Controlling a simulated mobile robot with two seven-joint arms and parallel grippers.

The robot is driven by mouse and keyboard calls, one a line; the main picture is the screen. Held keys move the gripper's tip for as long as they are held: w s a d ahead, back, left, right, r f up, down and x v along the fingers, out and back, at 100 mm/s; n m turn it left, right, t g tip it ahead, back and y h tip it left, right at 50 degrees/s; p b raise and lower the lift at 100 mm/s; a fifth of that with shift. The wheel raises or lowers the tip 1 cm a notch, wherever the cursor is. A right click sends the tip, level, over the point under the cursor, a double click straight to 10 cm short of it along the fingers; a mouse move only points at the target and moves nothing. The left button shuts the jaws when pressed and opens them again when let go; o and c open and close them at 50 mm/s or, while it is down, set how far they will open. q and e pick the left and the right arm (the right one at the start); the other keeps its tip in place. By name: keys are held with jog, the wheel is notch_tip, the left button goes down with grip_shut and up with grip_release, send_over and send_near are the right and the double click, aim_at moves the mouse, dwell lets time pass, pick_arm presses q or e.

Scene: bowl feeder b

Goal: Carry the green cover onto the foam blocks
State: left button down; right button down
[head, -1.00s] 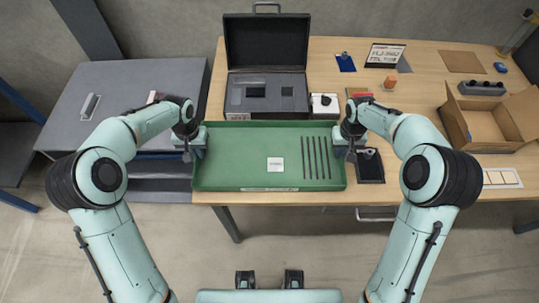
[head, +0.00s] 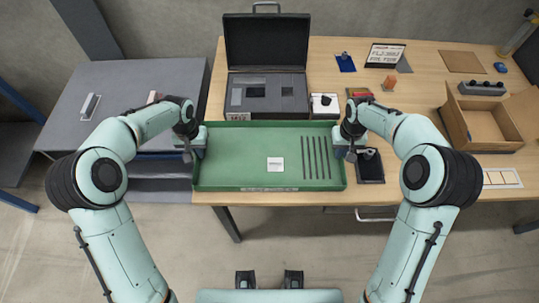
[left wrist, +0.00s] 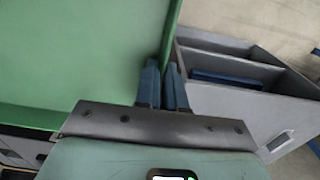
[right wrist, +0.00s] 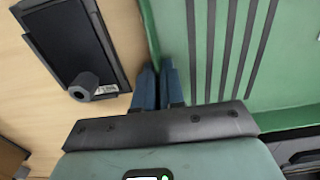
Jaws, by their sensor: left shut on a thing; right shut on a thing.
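The green cover (head: 250,160) is a wide, shallow, rimmed piece with a white label and several dark slots on its right. It lies level at the table's front edge in the head view. My left gripper (head: 196,150) is shut on its left rim; the left wrist view shows the fingers (left wrist: 163,80) on the edge. My right gripper (head: 345,150) is shut on its right rim, with fingers (right wrist: 158,80) beside the slots. No separate foam blocks are clear; grey foam-like pieces (head: 290,92) sit in the open black case behind the cover. What lies beneath the cover is hidden.
The black case's raised lid (head: 266,42) stands at the back. A white box (head: 324,104) is behind the cover's right end. A cardboard box (head: 490,125) stands further right. A grey cabinet (head: 120,95) is left.

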pick_arm(q)
jog(key=shift+w+r, duration=0.1)
jog(key=shift+r, duration=0.15)
pick_arm(e)
jog(key=shift+w+r, duration=0.15)
jog(key=shift+r, duration=0.1)
